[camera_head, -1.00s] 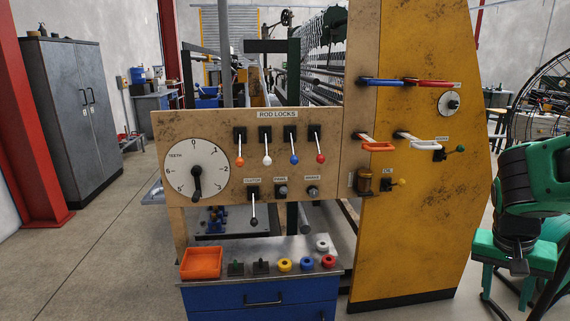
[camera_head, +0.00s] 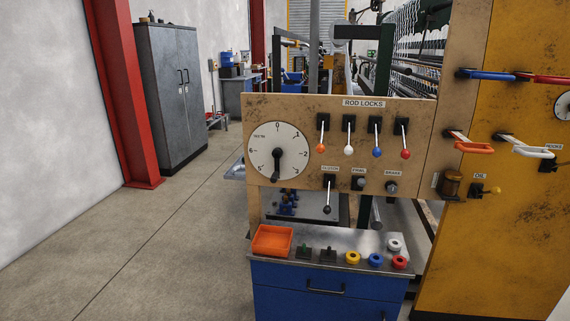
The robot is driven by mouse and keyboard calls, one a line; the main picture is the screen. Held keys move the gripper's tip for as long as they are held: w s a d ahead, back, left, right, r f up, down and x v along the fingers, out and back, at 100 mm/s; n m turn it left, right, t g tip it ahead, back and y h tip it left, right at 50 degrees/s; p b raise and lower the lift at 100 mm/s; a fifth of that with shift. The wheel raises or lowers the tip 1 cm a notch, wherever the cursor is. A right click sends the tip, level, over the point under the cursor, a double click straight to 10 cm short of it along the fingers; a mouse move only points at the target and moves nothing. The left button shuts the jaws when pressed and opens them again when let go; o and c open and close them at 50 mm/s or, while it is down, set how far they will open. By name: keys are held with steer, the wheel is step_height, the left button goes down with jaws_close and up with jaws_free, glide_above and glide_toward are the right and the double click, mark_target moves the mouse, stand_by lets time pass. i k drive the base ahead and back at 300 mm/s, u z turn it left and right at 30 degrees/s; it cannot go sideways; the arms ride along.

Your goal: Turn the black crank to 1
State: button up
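The black crank (camera_head: 276,167) is mounted at the middle of a round white dial (camera_head: 290,143) on the left part of the worn tan panel. The dial is marked TEETH, with 0 at the top and 1 at the upper right, then numbers running clockwise. The crank's arm hangs nearly straight down, with its knob near the bottom of the dial, between the 3 and the 5. My gripper is out of the picture.
Below stands a blue cabinet (camera_head: 275,304) with an orange tray (camera_head: 272,241) and small parts on top. Floor (camera_head: 190,250) at left is clear.

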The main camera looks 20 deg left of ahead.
mark_target(277, 153)
steer(key=u, duration=1.5)
steer(key=i, duration=0.75)
steer(key=z, duration=1.25)
